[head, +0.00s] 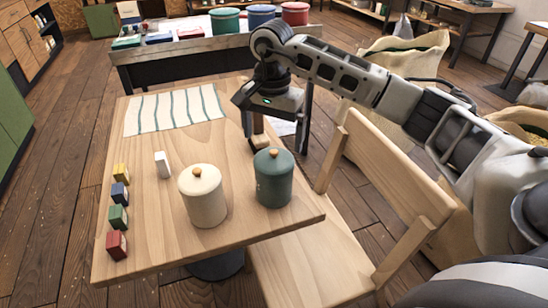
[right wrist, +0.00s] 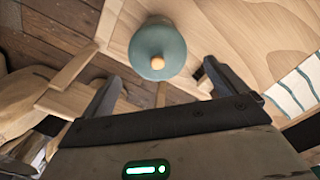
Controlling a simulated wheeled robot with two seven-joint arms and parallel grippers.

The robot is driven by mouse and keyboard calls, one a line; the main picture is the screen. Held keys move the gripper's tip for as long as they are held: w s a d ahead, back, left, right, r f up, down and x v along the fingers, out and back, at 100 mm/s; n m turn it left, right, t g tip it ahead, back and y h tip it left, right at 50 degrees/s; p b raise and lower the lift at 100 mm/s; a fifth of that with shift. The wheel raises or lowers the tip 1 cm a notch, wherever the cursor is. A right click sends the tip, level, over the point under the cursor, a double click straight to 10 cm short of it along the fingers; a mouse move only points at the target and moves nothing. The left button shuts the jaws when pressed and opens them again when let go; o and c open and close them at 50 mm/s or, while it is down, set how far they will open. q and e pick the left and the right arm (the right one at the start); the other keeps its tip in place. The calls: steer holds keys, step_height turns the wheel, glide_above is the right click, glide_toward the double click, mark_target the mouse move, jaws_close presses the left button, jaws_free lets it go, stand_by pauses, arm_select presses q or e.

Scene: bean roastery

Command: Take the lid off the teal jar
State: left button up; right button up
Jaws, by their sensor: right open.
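The teal jar (head: 274,185) stands upright near the table's right edge. Its teal lid (head: 273,158), with an orange knob (head: 273,152), sits on top. In the right wrist view the lid (right wrist: 157,45) is seen from above, with the knob (right wrist: 158,62) towards the gripper. My right gripper (head: 268,112) is behind and above the jar, not touching it. In the right wrist view its fingers (right wrist: 160,71) are wide apart and empty, with the knob showing between them. My left gripper is not in view.
A cream jar (head: 204,200) with an orange knob stands left of the teal jar. A small white box (head: 162,165) and several coloured boxes (head: 118,217) are further left. A striped cloth (head: 175,110) lies at the back. A wooden chair (head: 385,180) is close on the right.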

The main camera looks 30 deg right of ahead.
mark_target(274, 151)
steer(key=f, duration=0.4)
steer(key=shift+s+d+f+p, duration=0.1)
steer(key=shift+s+f+p, duration=0.1)
steer(key=shift+f+p, duration=0.1)
steer(key=shift+c, duration=0.4)
